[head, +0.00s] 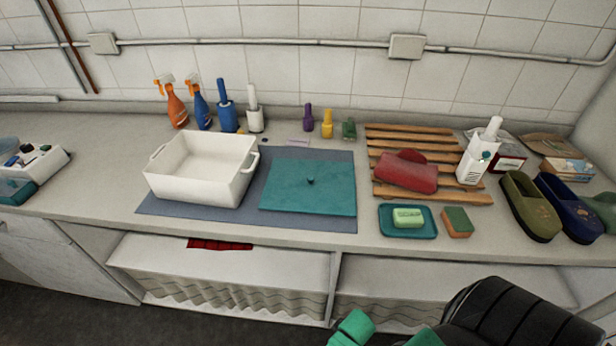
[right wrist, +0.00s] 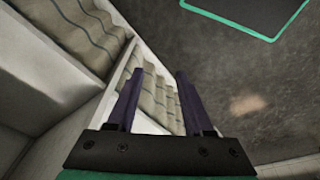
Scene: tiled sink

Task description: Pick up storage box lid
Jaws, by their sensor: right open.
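The storage box lid is most likely the flat teal panel (head: 308,187) with a small dark knob in its middle. It lies flat on the blue-grey mat (head: 190,212) on the counter. An open white box (head: 201,168) with side handles stands on the same mat, left of the lid, and looks empty. My right gripper (right wrist: 157,85) is open and empty in the right wrist view, in front of the curtained shelf below the counter. In the head view my right arm shows at the bottom right, well below and apart from the lid. My left gripper is not in view.
Spray bottles (head: 176,102) and brushes stand behind the box. Right of the lid are a wooden rack (head: 435,195) with a red item, a soap dish (head: 407,221), a sponge (head: 457,222) and shoes (head: 531,206). The counter's front edge (head: 290,235) before the lid is clear.

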